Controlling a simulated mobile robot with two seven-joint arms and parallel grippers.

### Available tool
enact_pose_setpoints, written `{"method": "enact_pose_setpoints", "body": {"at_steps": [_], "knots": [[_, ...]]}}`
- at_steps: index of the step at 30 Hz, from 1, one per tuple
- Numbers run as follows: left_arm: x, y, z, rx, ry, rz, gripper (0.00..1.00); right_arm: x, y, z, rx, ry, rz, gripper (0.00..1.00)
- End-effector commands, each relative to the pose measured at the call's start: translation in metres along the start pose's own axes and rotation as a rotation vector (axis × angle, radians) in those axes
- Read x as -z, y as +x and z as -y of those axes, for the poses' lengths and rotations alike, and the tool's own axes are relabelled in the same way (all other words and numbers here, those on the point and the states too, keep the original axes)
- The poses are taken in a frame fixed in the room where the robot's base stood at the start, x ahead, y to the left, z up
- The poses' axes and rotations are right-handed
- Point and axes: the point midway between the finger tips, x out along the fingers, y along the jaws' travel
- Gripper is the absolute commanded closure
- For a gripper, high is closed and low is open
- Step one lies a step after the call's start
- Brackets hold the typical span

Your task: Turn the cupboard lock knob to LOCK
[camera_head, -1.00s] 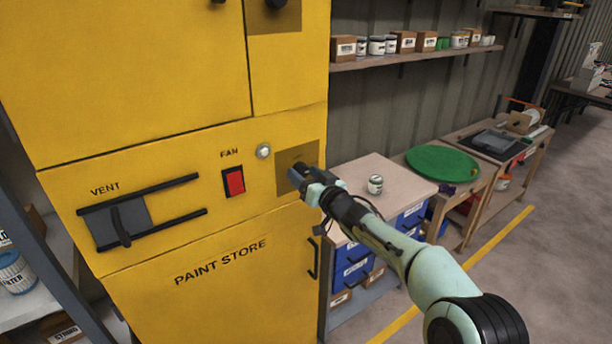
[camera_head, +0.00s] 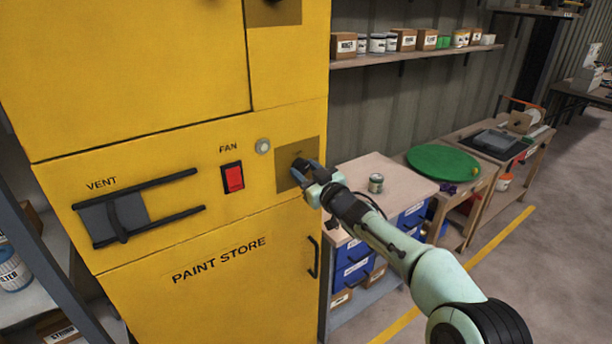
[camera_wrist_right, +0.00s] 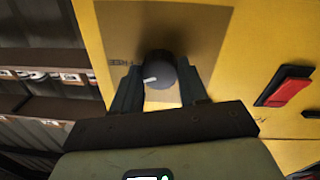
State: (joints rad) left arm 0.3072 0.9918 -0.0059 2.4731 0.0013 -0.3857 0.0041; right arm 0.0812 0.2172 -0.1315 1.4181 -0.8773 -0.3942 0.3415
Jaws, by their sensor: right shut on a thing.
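The yellow paint store cupboard (camera_head: 215,125) fills the left of the head view. Its brownish square lock plate (camera_head: 288,152) is right of the fan switch. A white pointer mark on the knob points left in that view. My left gripper is not in view.
Left of the plate are a round pale button (camera_head: 263,146), a red fan switch (camera_head: 233,178) and a vent slider (camera_head: 118,216). A door handle (camera_head: 313,257) is below.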

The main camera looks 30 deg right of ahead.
Motion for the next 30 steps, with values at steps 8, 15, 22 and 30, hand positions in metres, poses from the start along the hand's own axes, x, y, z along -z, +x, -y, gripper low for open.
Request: {"method": "enact_pose_setpoints", "body": {"at_steps": [8, 15, 22, 30], "knots": [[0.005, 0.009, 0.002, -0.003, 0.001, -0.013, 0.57, -0.002, 0.000, 0.000, 0.002, -0.263, -0.012, 0.87], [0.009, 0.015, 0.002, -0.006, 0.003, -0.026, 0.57, -0.003, 0.000, -0.001, 0.005, -0.491, -0.023, 0.87], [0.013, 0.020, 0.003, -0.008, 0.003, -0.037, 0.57, -0.003, 0.000, -0.001, 0.007, -0.708, -0.034, 0.87], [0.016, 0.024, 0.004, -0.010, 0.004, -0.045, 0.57, -0.002, 0.000, -0.002, 0.009, -0.936, -0.045, 0.87]]}}
